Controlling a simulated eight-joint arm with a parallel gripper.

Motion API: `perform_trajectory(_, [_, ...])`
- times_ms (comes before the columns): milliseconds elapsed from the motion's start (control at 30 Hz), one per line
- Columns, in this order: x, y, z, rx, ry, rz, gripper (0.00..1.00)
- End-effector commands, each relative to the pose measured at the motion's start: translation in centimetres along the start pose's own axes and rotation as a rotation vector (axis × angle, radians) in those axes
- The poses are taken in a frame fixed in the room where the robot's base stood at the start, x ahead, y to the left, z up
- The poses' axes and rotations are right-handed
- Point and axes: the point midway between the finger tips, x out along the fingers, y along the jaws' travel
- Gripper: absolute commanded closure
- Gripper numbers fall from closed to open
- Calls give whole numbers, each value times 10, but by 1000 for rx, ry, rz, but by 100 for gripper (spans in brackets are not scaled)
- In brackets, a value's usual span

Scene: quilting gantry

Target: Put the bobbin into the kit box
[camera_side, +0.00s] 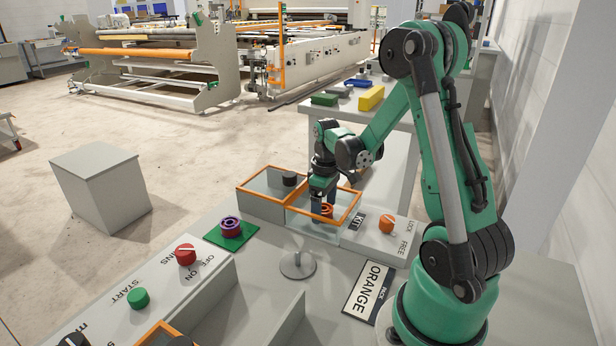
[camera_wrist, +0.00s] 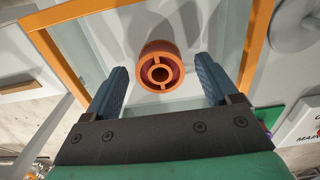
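The orange bobbin (camera_side: 327,210) is within the orange-rimmed kit box (camera_side: 312,218), beside the KIT label. In the wrist view the bobbin (camera_wrist: 160,68) shows its round end with a central hole, over the box's pale floor; the orange rim (camera_wrist: 62,66) runs around it. My gripper (camera_wrist: 160,78) is over the box, pointing down, with its two dark fingers apart on either side of the bobbin. Gaps show between each finger and the bobbin. In the side view my gripper (camera_side: 325,198) partly hides the bobbin. Whether the bobbin touches the floor is hard to tell.
A second orange-rimmed box (camera_side: 262,188) with a dark round piece adjoins on the left. A purple bobbin (camera_side: 230,225) sits on a green pad. An orange LOCK/FREE knob (camera_side: 387,224), grey disc stand (camera_side: 298,265) and PICK ORANGE sign (camera_side: 370,289) are nearby.

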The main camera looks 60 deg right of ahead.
Motion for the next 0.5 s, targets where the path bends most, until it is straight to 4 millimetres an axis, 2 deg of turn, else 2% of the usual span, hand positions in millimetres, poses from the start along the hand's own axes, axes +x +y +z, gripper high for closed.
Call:
perform_trajectory(267, [-2, 0, 0, 0, 0, 0, 19])
perform_trajectory(367, [-10, 0, 0, 0, 0, 0, 19])
perform_trajectory(500, [-33, 0, 0, 0, 0, 0, 19])
